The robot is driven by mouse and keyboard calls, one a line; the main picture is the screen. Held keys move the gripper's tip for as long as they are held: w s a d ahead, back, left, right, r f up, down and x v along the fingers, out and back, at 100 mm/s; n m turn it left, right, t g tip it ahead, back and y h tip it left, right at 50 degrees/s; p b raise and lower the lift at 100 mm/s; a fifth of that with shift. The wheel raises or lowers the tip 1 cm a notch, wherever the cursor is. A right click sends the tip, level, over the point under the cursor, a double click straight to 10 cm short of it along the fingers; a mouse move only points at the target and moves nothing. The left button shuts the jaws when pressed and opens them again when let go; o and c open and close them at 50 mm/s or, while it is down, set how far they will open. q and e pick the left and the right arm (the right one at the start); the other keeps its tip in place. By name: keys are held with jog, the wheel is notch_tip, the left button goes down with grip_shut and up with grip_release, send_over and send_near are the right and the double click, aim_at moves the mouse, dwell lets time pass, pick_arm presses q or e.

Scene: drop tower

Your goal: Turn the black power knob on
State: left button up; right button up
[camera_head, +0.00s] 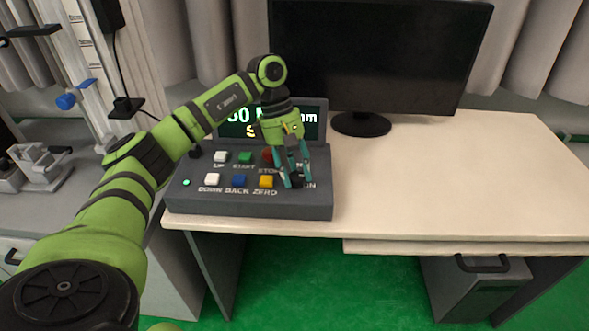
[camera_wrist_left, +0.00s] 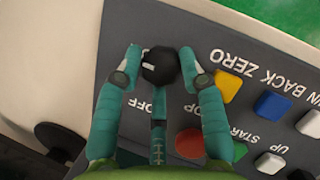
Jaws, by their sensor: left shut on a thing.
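The black power knob (camera_wrist_left: 160,66) is a small round knob with a white mark, on the sloping face of the grey control box (camera_head: 250,208). In the left wrist view the white mark is on the knob's left side, and the "OFF" lettering is below it. My left gripper (camera_wrist_left: 160,62) is shut on the knob, with one fingertip on each side of it. In the head view my left gripper (camera_head: 297,179) reaches down to the box's right front corner, and its fingers hide most of the knob. My right gripper is not in view.
Close beside the knob are the yellow button (camera_head: 266,181), the blue button (camera_head: 239,180) and the red button (camera_wrist_left: 190,143). A lit display (camera_head: 240,121), partly covered by my arm, stands behind. A monitor (camera_head: 380,55) stands at the back. The desk (camera_head: 440,185) is clear to the right.

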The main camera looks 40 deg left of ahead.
pick_arm(q)
jog(key=o, duration=1.1)
jog(key=shift+s+d, duration=0.1)
jog(key=shift+d, duration=0.2)
jog(key=v, duration=1.2)
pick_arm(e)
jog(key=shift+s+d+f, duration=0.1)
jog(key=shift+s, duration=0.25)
